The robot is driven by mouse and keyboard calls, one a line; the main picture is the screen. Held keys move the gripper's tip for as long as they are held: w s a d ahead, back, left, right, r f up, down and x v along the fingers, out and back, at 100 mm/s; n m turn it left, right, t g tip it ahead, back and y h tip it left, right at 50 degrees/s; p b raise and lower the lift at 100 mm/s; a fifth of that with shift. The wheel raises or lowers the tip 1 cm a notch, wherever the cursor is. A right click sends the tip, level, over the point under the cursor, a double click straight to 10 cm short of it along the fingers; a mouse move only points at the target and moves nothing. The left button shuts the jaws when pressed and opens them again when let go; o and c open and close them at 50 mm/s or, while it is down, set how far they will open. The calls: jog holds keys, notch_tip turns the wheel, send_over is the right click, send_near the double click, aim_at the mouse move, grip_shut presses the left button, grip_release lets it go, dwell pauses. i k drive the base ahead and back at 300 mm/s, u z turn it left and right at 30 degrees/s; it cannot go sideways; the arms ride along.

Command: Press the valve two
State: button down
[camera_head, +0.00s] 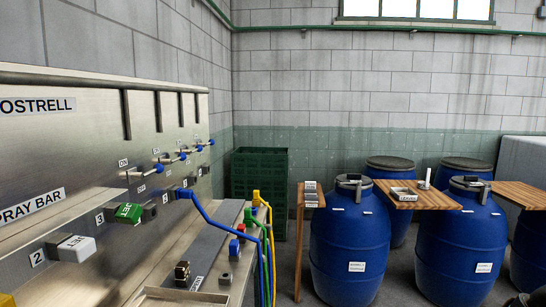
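A steel panel (50,140) fills the left side, with the signs "SPRAY BAR" and one ending in "OSTRELL". Low on it, a label "2" (38,257) sits just left of a white-grey block-shaped valve (76,247) with small lettering. Further along the panel, a green block (129,213) with white lettering sticks out. Several blue-tipped levers (166,160) stand out from the panel beyond it. My gripper does not show, so its place relative to the valve cannot be told.
Blue, yellow and green hoses (263,235) hang near the panel's far end. A dark block (182,273) stands on a ledge below the panel. Blue barrels (350,245) and wooden boards (418,195) fill the right. A green crate (259,175) stands at the back.

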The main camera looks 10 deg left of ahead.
aim_at(182, 156)
jog(key=z, duration=0.35)
jog(key=i, duration=1.4)
jog(key=u, duration=0.6)
jog(key=i, duration=1.35)
jog(key=u, duration=0.75)
